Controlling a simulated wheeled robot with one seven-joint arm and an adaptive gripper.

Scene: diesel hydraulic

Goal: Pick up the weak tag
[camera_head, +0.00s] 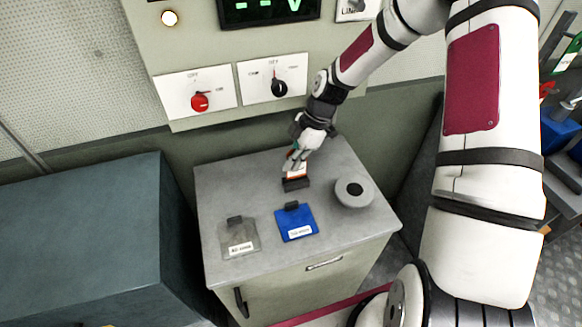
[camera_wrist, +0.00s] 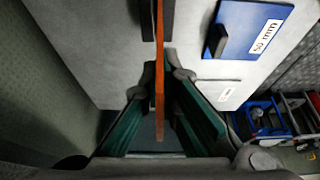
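A thin orange tag (camera_head: 291,171) stands upright at a dark clip (camera_head: 296,185) near the back middle of the grey cabinet top. In the wrist view the orange tag (camera_wrist: 159,75) is seen edge-on between my gripper's green finger pads (camera_wrist: 160,110). My gripper (camera_head: 297,158) points down over it, and gaps show on both sides, so it looks open around the tag. A blue tag (camera_head: 297,225) and a grey tag (camera_head: 239,241), each with a white label and dark clip, lie nearer the front.
A round grey piece with a dark centre (camera_head: 354,191) stands right of the tags on the cabinet top (camera_head: 225,190). A panel with a red knob (camera_head: 200,102) and a black knob (camera_head: 279,88) rises behind. A dark teal box (camera_head: 85,235) stands left.

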